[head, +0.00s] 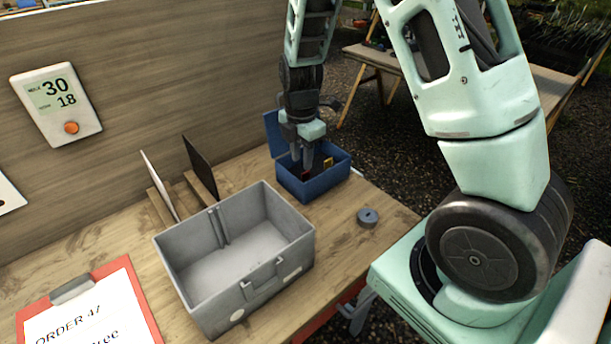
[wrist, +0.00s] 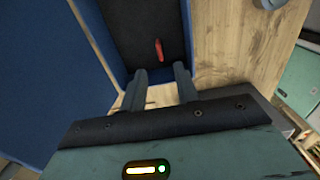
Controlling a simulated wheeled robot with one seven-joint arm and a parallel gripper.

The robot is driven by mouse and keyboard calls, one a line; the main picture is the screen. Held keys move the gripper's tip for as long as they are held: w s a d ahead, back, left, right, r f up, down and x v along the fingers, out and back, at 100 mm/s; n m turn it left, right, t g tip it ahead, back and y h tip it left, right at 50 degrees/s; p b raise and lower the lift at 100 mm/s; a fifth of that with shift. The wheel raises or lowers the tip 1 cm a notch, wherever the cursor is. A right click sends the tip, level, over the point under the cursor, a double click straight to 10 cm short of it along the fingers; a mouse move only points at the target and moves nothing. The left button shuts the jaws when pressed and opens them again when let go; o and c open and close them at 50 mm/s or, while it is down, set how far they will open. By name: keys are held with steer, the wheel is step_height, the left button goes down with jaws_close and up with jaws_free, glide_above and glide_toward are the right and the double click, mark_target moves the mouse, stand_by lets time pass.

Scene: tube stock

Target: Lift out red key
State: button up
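The red key (wrist: 158,49) lies on the dark floor of the open blue box in the wrist view, beyond my fingertips and roughly between their lines. In the head view the blue box (head: 318,187) stands at the table's far right, its lid raised at the back left. My gripper (head: 302,164) points down into or just over the box there. In the wrist view my gripper (wrist: 161,72) has its two fingers apart with nothing held between them. Whether the fingertips are below the rim is hard to tell.
A grey open bin (head: 245,250) stands empty in front of the blue box. A small dark round piece (head: 368,217) lies to the box's right. Upright panels (head: 200,166) stand at the left, and a clipboard (head: 88,306) lies at the front left.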

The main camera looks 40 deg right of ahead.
mark_target(305, 172)
steer(key=f, duration=0.2)
steer(key=d+f+p, duration=0.1)
steer(key=f, duration=0.1)
steer(key=shift+s+d+f, duration=0.1)
steer(key=shift+f, duration=0.6)
jaws_close()
